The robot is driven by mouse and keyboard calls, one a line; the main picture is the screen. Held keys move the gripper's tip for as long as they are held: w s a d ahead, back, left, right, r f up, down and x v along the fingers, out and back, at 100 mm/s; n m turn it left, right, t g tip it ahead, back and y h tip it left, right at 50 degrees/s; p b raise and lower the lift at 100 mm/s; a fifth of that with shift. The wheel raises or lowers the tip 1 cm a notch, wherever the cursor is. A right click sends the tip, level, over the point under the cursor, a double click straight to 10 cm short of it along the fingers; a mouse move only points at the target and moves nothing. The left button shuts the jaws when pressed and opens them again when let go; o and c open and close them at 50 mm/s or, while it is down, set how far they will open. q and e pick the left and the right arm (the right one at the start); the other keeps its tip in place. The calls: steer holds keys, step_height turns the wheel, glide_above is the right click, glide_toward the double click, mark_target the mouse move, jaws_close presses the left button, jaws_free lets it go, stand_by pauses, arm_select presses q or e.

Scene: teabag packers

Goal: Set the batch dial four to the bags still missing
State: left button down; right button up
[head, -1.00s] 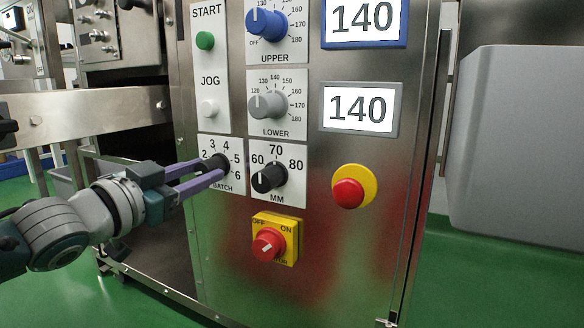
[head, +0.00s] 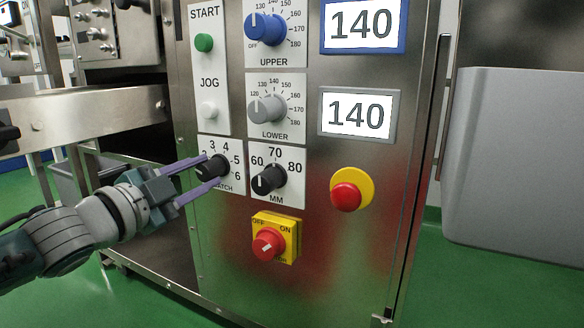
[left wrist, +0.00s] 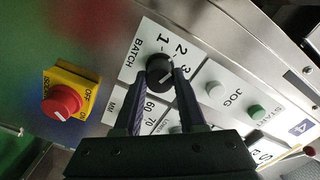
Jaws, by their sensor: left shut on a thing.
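The black batch dial (head: 208,168) sits on a white plate with printed numbers on the steel panel. My left gripper (head: 212,171) comes from the left with its two purple fingers on either side of the dial, shut on it. The left wrist view shows the dial (left wrist: 159,67) between the dark fingertips, with numbers 1, 2 and 3 readable beside it. A pale pointer mark shows on its face, but I cannot tell exactly which number it points at. Fingers hide part of the scale in the head view. My right gripper is not in view.
The black MM dial (head: 268,179) is close on the right. A yellow switch with a red knob (head: 268,244) is below, and a red stop button (head: 346,196) is further right. The grey lower dial (head: 266,109) is above; both displays read 140.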

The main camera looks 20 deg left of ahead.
arm_select(q)
steer(key=shift+m, duration=0.4)
steer(key=shift+c, duration=2.4)
jaws_free()
steer(key=shift+s+r+p, duration=0.1)
steer(key=shift+s+p, duration=0.45)
steer(key=s+p, duration=0.4)
steer(key=s, duration=0.4)
steer(key=shift+s+a, duration=0.4)
